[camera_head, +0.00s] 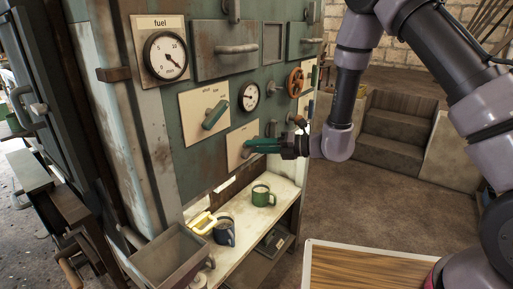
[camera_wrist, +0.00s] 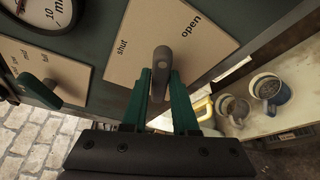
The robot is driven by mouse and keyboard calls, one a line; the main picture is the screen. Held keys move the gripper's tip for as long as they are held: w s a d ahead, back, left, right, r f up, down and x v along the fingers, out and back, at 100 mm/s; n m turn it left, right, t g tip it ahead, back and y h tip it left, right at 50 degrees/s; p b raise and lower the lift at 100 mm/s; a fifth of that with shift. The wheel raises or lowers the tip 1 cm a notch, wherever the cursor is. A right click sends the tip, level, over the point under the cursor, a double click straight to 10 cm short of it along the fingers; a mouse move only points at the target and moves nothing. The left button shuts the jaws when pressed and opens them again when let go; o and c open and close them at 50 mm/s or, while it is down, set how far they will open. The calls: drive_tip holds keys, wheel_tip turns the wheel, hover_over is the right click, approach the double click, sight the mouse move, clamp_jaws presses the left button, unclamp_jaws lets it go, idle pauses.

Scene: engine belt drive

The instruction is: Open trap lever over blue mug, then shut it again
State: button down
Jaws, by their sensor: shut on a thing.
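The trap lever (camera_wrist: 162,62) is a dark grey-brown handle on a beige plate marked "shut" and "open". The plate (camera_head: 236,152) also shows in the head view. My gripper (camera_wrist: 160,90) has its green fingers on both sides of the lever and is shut on it. In the head view my gripper (camera_head: 262,145) reaches the plate from the right and hides the lever. The lever's knob lies between the two words; its exact setting is hard to tell. The blue mug (camera_head: 225,236) stands upright on the shelf below the panel.
A green mug (camera_head: 262,196) and a yellow object (camera_head: 203,222) are near the blue mug on the shelf (camera_head: 255,227). Another lever (camera_head: 214,115), gauges and a red wheel (camera_head: 295,82) crowd the panel. A wooden tabletop (camera_head: 365,270) lies at front right.

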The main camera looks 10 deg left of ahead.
drive_tip(key=n+t+h, duration=0.1)
drive_tip(key=n, duration=0.2)
drive_tip(key=n+t+h, duration=0.1)
drive_tip(key=n+t, duration=0.1)
drive_tip(key=n, duration=0.1)
drive_tip(key=n+t+h, duration=0.1)
drive_tip(key=n, duration=0.2)
drive_tip(key=shift+s+a+r+h, duration=0.1)
drive_tip(key=shift+s+r+h, duration=0.05)
drive_tip(key=shift+s+h, duration=0.25)
drive_tip(key=shift+t, duration=0.3)
idle(0.3)
drive_tip(key=c, duration=0.7)
unclamp_jaws()
